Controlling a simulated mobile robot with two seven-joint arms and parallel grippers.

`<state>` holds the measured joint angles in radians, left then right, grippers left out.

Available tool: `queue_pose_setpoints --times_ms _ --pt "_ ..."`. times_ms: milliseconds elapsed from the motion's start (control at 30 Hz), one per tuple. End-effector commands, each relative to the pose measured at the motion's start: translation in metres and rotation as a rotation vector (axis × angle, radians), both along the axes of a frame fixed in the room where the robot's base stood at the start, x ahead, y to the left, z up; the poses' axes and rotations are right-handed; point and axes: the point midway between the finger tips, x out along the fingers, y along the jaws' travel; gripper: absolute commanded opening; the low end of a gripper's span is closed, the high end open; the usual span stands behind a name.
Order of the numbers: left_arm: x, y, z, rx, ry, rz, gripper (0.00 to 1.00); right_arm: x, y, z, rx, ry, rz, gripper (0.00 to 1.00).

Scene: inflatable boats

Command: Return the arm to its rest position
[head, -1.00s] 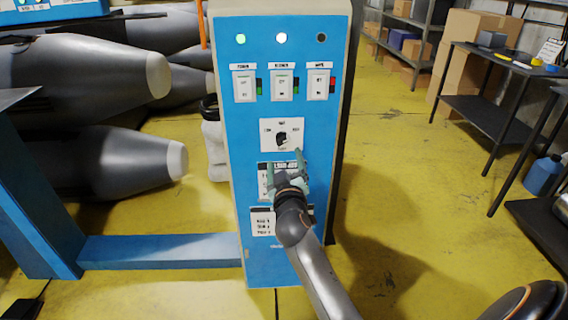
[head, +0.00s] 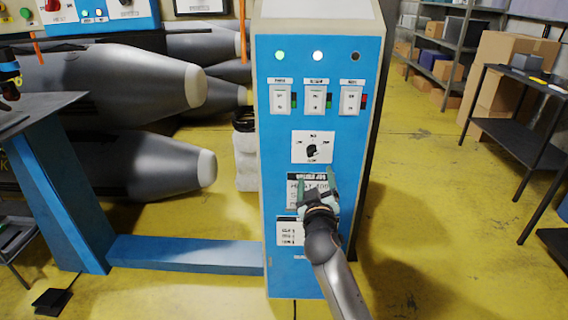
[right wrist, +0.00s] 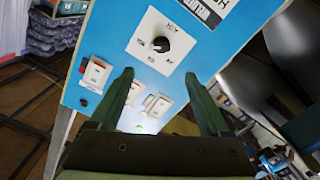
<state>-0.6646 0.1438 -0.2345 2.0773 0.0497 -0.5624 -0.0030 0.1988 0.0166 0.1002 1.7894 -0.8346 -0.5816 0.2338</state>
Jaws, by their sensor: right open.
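My right gripper (head: 317,182) is open and empty in front of the blue control cabinet (head: 275,190). It is below the black rotary knob (head: 312,151) and overlaps the lower labels in the head view. In the right wrist view the two green fingers (right wrist: 157,82) stand apart with nothing between them; the knob (right wrist: 160,44) is beyond their tips. White rocker switches (right wrist: 157,106) show behind the fingers. No contact with the panel can be made out. My left gripper cannot be identified in view.
Large grey inflatable tubes (head: 130,170) lie at left. A blue beam (head: 185,254) runs along the floor to the cabinet. A dark table (head: 515,142) and shelves (head: 445,50) stand at right. Yellow floor (head: 425,210) between cabinet and table is clear.

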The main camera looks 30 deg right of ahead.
Motion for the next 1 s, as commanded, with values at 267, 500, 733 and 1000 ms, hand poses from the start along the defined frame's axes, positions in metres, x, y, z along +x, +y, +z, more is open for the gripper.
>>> queue_pose_setpoints --times_ms 267,500,733,1000 --pt "0.0 0.0 0.0 0.0 0.001 0.0 0.5 -0.006 0.008 -0.018 0.015 0.031 0.029 0.81" --pt "0.0 0.001 0.0 0.002 0.001 0.0 0.5 -0.069 0.078 -0.133 0.17 0.248 0.241 0.81" --pt "0.0 0.002 -0.001 0.006 0.001 -0.003 0.5 -0.172 0.159 -0.223 0.402 0.476 0.441 0.81" --pt "0.0 0.003 -0.001 0.008 0.001 -0.003 0.5 -0.283 0.229 -0.265 0.655 0.67 0.574 0.81"
